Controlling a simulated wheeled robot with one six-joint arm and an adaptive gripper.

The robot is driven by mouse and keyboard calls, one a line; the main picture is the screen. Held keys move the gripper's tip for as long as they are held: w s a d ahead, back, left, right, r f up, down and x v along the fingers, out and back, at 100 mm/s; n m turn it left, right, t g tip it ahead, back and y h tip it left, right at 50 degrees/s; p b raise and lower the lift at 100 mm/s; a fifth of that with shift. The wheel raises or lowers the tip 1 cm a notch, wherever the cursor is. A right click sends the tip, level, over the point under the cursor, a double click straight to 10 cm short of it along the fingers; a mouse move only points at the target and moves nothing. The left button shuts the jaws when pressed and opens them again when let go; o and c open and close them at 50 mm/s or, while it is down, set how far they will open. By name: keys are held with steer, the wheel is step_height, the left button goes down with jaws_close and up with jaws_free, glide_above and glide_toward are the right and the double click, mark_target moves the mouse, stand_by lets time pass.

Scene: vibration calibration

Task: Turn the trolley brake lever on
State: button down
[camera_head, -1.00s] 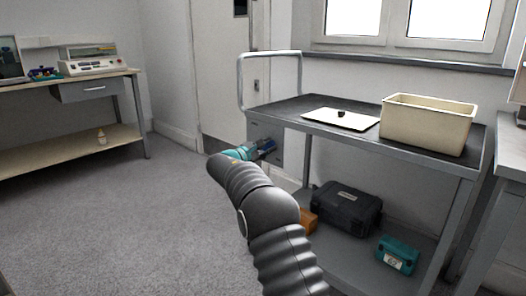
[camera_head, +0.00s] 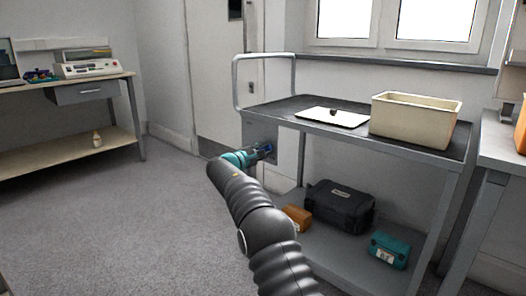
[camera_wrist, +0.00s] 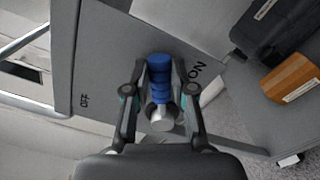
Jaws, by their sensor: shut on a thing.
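The trolley (camera_head: 300,101) stands right of centre in the head view, with a grey plate (camera_head: 262,134) on its left end. In the wrist view this plate (camera_wrist: 105,60) carries an OFF mark (camera_wrist: 84,100) at left and an ON mark (camera_wrist: 197,70) at right. The brake lever (camera_wrist: 160,80) has a ribbed blue grip and a silver round end. It lies close beside the ON mark. My gripper (camera_wrist: 158,98) is shut on the lever, a finger on each side. In the head view my gripper (camera_head: 262,153) is at the plate; the lever is mostly hidden there.
A cream bin (camera_head: 415,122) and a white board (camera_head: 332,118) sit on the trolley top. A black case (camera_head: 340,207), an orange box (camera_head: 297,217) and a teal box (camera_head: 389,250) are on its lower shelf. A bench (camera_head: 70,88) stands at left. The floor between is clear.

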steer(key=c, duration=1.1)
jaws_free()
steer(key=shift+d+f, duration=0.1)
steer(key=shift+d, duration=0.4)
steer(key=shift+o, duration=0.7)
steer(key=shift+d, duration=0.25)
steer(key=shift+a, duration=0.6)
steer(key=shift+s+a, duration=0.45)
steer(key=shift+a, duration=0.05)
steer(key=v, duration=1)
steer(key=shift+s, duration=0.25)
steer(key=shift+a, duration=0.1)
